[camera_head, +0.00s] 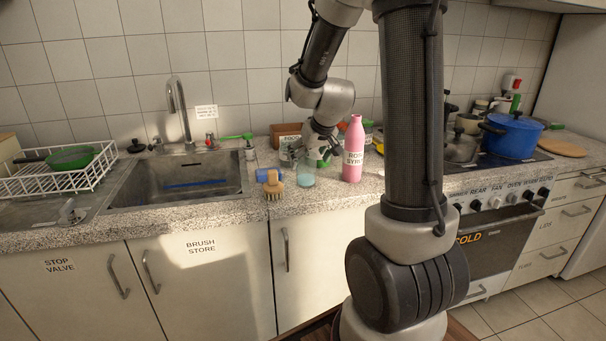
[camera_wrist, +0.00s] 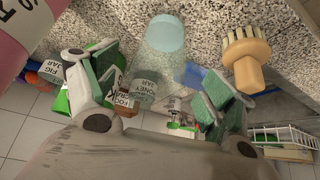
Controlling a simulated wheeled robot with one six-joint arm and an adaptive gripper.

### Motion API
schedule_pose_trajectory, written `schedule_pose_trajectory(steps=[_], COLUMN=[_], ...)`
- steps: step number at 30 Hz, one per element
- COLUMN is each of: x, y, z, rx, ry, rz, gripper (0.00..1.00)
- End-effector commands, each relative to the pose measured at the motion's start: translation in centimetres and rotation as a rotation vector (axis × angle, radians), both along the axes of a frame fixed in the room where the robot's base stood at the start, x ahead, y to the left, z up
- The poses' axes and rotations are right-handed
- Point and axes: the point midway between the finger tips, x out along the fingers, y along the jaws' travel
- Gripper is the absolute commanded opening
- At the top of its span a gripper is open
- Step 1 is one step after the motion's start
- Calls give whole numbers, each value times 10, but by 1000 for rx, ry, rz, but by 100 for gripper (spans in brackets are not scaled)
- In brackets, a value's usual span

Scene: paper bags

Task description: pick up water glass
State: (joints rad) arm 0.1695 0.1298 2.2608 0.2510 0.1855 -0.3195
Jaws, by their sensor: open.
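The water glass (camera_head: 305,175) is clear with a pale blue tint. It stands on the speckled counter between a wooden brush and a pink bottle. In the wrist view the glass (camera_wrist: 165,38) is at the upper middle, with its faint clear wall hard to make out. My gripper (camera_head: 317,152) is just above and behind the glass in the head view. In the wrist view its two green-padded fingers (camera_wrist: 160,88) are spread wide and hold nothing. I cannot tell whether either finger touches the glass.
The pink bottle (camera_head: 354,150) stands close right of the glass. The wooden brush (camera_head: 273,186) and a blue item (camera_head: 265,175) are close left. Labelled jars (camera_head: 289,146) stand behind. The sink (camera_head: 180,180) is left; a blue pot (camera_head: 512,135) is on the stove at right.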

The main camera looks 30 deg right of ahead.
Motion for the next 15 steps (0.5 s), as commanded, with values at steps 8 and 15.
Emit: schedule_pose_trajectory(steps=[8, 15], x=[21, 22], y=[-2, -2], z=[-31, -32], rx=[1, 1], ry=[3, 1], rz=[1, -1], gripper=[83, 83])
